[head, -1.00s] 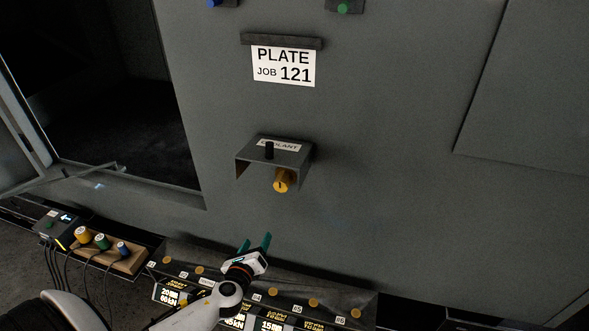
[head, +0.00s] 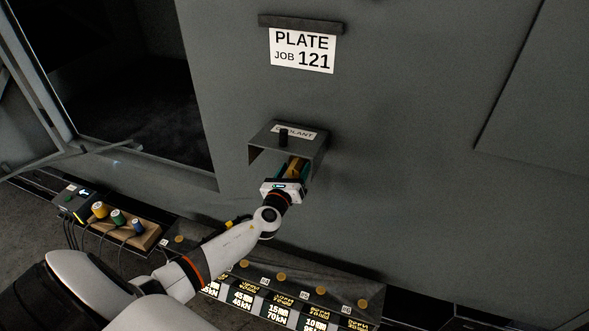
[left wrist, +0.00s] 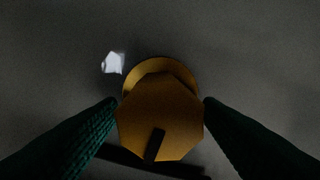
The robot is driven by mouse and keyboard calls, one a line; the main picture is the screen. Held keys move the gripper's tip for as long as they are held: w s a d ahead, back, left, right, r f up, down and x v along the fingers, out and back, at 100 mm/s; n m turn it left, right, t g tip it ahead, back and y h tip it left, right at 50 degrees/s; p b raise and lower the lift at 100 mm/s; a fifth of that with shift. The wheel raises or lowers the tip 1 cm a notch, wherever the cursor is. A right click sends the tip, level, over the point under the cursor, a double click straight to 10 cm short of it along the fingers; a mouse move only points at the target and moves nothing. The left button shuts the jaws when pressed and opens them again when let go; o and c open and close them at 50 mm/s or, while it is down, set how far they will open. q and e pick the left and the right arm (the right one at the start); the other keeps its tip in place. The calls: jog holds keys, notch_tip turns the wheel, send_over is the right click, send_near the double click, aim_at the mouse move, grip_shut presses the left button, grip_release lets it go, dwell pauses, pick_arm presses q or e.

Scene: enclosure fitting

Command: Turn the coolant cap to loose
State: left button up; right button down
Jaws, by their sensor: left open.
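The coolant cap is a yellow knob (head: 295,167) under a grey hood (head: 310,143) labelled COOLANT; in the head view my gripper partly covers it. The left wrist view shows the cap (left wrist: 160,115) face on, many-sided, with a round collar behind and a dark slot pointing down, slightly left. My left gripper (head: 292,171) is open, its green fingers (left wrist: 160,110) on either side of the cap. The fingertips are very close to the cap's sides; I cannot tell whether they touch. My right gripper is not in view.
The hood's top and side walls closely surround the cap. A PLATE JOB 121 card (head: 302,50) hangs above. Below is a slanted panel with labels (head: 290,290). At left are a wooden block with coloured knobs (head: 128,226) and a dark opening (head: 130,90).

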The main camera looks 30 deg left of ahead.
pick_arm(q)
jog(key=shift+w+a, duration=0.1)
jog(key=shift+w, duration=0.25)
jog(key=c, duration=1)
